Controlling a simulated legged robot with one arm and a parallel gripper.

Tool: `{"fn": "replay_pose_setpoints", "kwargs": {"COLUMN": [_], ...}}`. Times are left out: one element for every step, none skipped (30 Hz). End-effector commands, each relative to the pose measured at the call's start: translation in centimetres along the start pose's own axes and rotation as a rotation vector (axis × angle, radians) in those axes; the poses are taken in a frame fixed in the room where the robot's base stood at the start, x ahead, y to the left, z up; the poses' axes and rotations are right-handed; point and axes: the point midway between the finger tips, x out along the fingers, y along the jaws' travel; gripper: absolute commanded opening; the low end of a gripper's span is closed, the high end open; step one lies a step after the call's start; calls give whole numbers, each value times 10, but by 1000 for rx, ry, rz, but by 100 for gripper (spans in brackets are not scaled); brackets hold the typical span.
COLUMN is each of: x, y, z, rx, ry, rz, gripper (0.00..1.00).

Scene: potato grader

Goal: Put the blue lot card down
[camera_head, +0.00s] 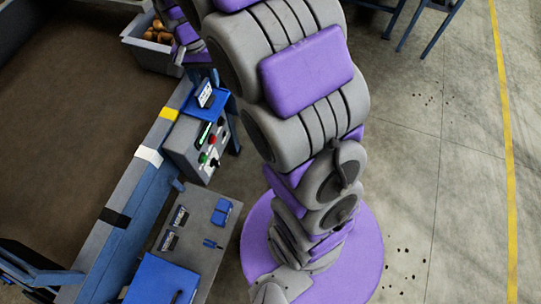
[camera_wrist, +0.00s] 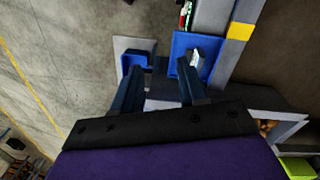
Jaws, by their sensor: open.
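My gripper (camera_wrist: 160,85) is open, its two dark fingers apart with nothing visibly held between them. In the head view, it is mostly hidden by my arm, near the top left. A small white-and-blue card (camera_head: 206,94) stands tilted on a blue tray (camera_head: 218,112) beside the control box; I cannot tell if it is the blue lot card. In the wrist view, the card (camera_wrist: 196,60) is on the tray (camera_wrist: 212,44), just beyond the right fingertip. A blue piece (camera_wrist: 133,60) on a grey plate (camera_wrist: 121,43) lies beyond the left fingertip, partly covered.
A control box (camera_head: 197,148) with coloured buttons is next to the tray. A grey bench (camera_head: 206,262) in front carries small blue and dark items. A grey crate (camera_head: 150,58) of potatoes stands at the upper left. A long blue-sided bed (camera_head: 130,215) runs along the left. Floor at right is open.

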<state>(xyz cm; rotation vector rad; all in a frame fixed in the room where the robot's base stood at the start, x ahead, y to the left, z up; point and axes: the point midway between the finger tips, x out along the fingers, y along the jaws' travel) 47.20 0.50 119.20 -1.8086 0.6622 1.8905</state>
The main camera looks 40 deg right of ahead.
Motion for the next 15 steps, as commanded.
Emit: {"fn": "replay_pose_setpoints", "kwargs": {"x": [-9, -13, -19, -21, -24, -29, -31, -33, -36, -37, -39, -40, -40, -42, -41], "y": [13, 20, 29, 37, 44, 52, 59, 66, 74, 81, 87, 97, 104, 110, 119], "z": [14, 22, 33, 42, 51, 62, 72, 81, 94, 104, 113, 126, 135, 144, 157], "rx": [-35, -58, -90, -114, -138, -170, -195, -220, -252, -276, -300, -333, -359, -384, -417], "ry": [-4, -7, -10, -16, -20, -22, -27, -30, -35, -39, -42, -50, -54, -56, -65], "rz": [1, 1, 2, 5, 7, 7, 10, 12, 15, 17, 19, 23, 23, 23, 27], "gripper": [42, 42, 42, 42, 42, 42, 42, 42, 42, 42, 42, 42, 42, 42, 42]}}
